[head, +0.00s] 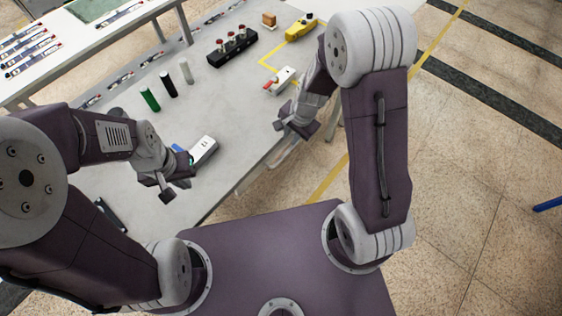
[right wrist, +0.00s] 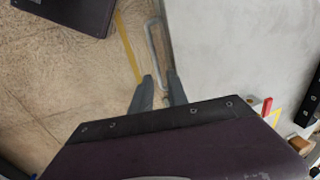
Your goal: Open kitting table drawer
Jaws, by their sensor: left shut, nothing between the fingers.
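The grey kitting table (head: 235,105) runs diagonally across the head view. A pale, loop-shaped drawer handle (right wrist: 152,45) stands out along the table's edge in the right wrist view. My right gripper (right wrist: 160,76) is open, its two fingers apart, with the near end of the handle showing between them. I cannot tell whether they touch it. In the head view my right gripper (head: 290,130) is at the table's front edge, and the drawer below is mostly hidden. My left gripper (head: 168,190) is shut and empty, over the front left of the table.
On the table are a white-and-grey device (head: 203,150), upright cylinders (head: 168,85), a black block with red-topped parts (head: 232,47), a yellow tool (head: 300,28) and a white-and-red piece (head: 281,80).

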